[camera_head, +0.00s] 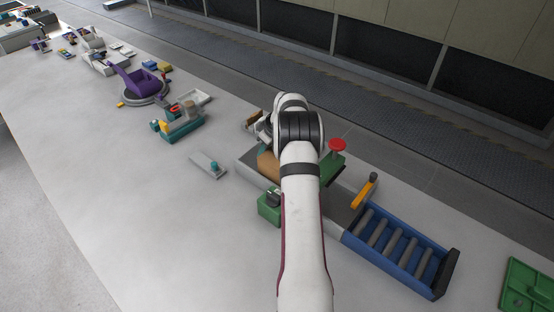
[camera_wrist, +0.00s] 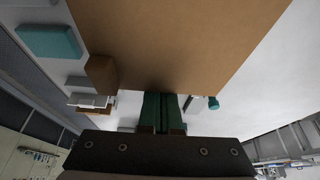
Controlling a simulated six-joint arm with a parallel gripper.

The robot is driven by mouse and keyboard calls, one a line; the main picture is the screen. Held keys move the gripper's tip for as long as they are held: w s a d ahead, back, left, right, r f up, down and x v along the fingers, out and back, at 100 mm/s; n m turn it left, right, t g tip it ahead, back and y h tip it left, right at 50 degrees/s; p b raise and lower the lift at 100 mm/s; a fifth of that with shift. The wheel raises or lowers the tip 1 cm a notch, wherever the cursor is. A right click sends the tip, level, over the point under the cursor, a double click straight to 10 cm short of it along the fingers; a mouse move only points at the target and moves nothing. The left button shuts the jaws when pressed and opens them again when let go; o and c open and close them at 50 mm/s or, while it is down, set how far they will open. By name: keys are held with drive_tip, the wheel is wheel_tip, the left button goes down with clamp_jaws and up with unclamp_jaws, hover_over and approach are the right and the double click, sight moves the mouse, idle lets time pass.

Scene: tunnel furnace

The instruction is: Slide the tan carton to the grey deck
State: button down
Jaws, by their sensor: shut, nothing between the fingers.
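The tan carton (camera_wrist: 180,40) fills the upper middle of the wrist view as a large flat face. In the head view only a small part of the carton (camera_head: 267,165) shows, left of my arm. My gripper (camera_wrist: 163,97) has its green fingers shut together and empty. Their tips are at the carton's near edge, with a dark shadow there; I cannot tell if they touch. In the head view my arm hides the gripper. A grey deck surface (camera_head: 338,210) shows right of my arm, between the green housing and the blue roller tray. Its middle is partly hidden.
The blue roller tray (camera_head: 400,252) has a dark end stop. A red knob (camera_head: 337,145), a yellow-orange lever (camera_head: 364,190) and a green block (camera_head: 269,206) stand close to my arm. A grey plate with a teal knob (camera_head: 214,167) lies left. The table front is clear.

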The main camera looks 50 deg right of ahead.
drive_tip(key=shift+s, duration=3.2)
drive_tip(key=shift+w, duration=0.55)
drive_tip(key=shift+w+r, duration=0.1)
drive_tip(key=shift+r, duration=0.05)
wheel_tip(320, 180, up, 10)
drive_tip(key=shift+f, duration=0.1)
